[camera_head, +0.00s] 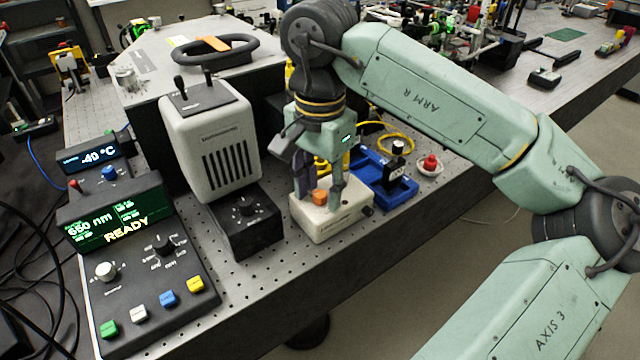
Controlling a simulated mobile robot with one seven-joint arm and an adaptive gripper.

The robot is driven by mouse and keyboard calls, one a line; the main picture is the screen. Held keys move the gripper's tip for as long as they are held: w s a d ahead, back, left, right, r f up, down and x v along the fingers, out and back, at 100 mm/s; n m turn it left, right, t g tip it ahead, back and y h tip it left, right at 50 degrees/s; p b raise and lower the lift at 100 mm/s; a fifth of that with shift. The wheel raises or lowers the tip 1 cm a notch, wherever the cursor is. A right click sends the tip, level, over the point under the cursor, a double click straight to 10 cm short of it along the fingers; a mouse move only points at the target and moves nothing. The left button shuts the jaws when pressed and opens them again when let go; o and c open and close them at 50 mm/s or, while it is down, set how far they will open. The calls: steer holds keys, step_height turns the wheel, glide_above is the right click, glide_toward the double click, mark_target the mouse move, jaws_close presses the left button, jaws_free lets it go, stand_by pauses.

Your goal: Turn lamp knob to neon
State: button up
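A grey lamp housing (208,135) with dark vent slots stands on a black base box (262,243). On the front of that box is a black knob (246,208) with small pale marks around it, too small to read. My gripper (319,194) is to the right of this knob, pointing down at a small white box (330,222). Its two fingers stand apart, one on each side of an orange block or cap (319,197) at the white box. Whether the fingers touch it cannot be told. My gripper is clear of the black knob.
A control panel (190,303) with a "650 nm READY" display (115,217), knobs and coloured buttons is at the front left. A blue tray (400,190) and a red-topped item (430,163) lie right of my gripper. The bench's front edge is close.

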jaws_close()
steer(key=shift+b, duration=0.3)
stand_by(0.3)
steer(key=m+b, duration=0.2)
steer(key=m, duration=0.1)
steer(key=shift+f+m+b, duration=0.1)
steer(key=shift+m+b, duration=0.3)
steer(key=m+b, duration=0.2)
steer(key=m, duration=0.3)
steer(key=shift+m, duration=0.4)
steer(key=shift+r+b, duration=0.2)
steer(key=shift+b, duration=0.1)
steer(key=shift+o, duration=0.3)
jaws_free()
